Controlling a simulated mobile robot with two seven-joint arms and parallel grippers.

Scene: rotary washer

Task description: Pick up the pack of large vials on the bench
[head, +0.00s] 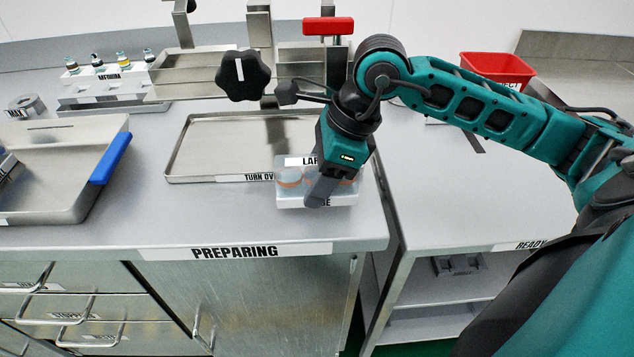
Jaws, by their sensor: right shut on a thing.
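The pack of large vials (289,181) is a clear, pale box with orange-brown vials showing inside and a white label starting "LAR". It is at the front right of the "PREPARING" bench (160,222), in front of the "TURN OV..." tray. My right gripper (318,197) points down over the pack's right part and is shut on it. The gripper hides part of the pack and its labels. I cannot tell whether the pack touches the bench. My left gripper is not in view.
A shallow metal tray (215,140) lies just behind the pack. A metal tray with a blue handle (110,158) stands at left, a "MEDIUM" vial rack (105,88) behind it. A black knob (243,76) and red bin (497,70) are farther back. A gap separates the right bench.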

